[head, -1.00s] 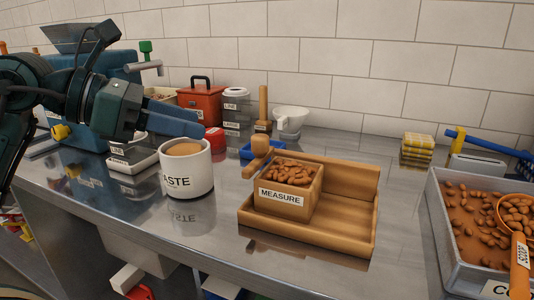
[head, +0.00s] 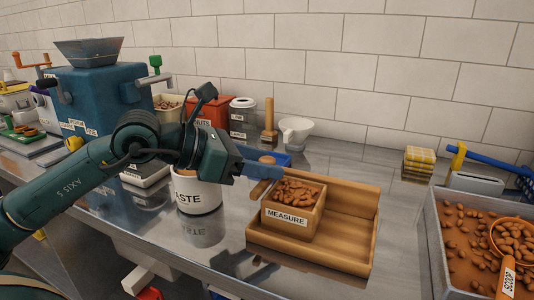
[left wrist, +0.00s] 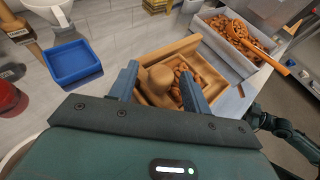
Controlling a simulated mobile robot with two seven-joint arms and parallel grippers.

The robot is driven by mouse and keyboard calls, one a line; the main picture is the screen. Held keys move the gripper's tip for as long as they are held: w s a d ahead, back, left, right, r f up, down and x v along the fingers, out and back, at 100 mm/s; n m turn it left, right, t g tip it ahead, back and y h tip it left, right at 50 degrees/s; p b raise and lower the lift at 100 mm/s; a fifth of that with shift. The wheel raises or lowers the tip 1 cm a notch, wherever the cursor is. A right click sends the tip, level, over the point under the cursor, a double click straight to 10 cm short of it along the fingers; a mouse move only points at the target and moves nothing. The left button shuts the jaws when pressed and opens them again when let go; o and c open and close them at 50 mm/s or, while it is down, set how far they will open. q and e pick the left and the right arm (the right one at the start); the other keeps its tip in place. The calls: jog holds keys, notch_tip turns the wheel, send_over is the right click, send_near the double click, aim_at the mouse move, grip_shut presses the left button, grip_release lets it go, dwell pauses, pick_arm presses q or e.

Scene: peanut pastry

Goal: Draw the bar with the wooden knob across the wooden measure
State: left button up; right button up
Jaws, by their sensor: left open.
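The wooden measure (head: 287,217) is a square box labelled MEASURE, heaped with nuts (head: 297,191), inside a wooden tray (head: 350,235). The wooden knob (head: 260,188) stands at the measure's left side, partly behind my left gripper (head: 276,172). In the left wrist view the rounded knob (left wrist: 158,78) shows between the two blue fingers of the open left gripper (left wrist: 160,88), with the nuts beside it. I cannot tell whether the fingers touch it. The bar under the knob is hidden. Part of my other arm shows at the right edge of the left wrist view; its jaws are unclear.
A cup labelled PASTE (head: 198,197) stands left of the tray, under my left arm. A blue tray (left wrist: 74,62) lies behind the measure. A grey bin of nuts (head: 442,240) with an orange scoop (head: 509,275) is at right. Bare counter lies between wooden tray and bin.

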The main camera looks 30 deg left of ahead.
pick_arm(q)
jog(key=shift+w+d+f, duration=0.25)
jog(key=shift+w+d, duration=0.2)
jog(key=shift+w, duration=0.05)
grip_shut()
dwell(0.3)
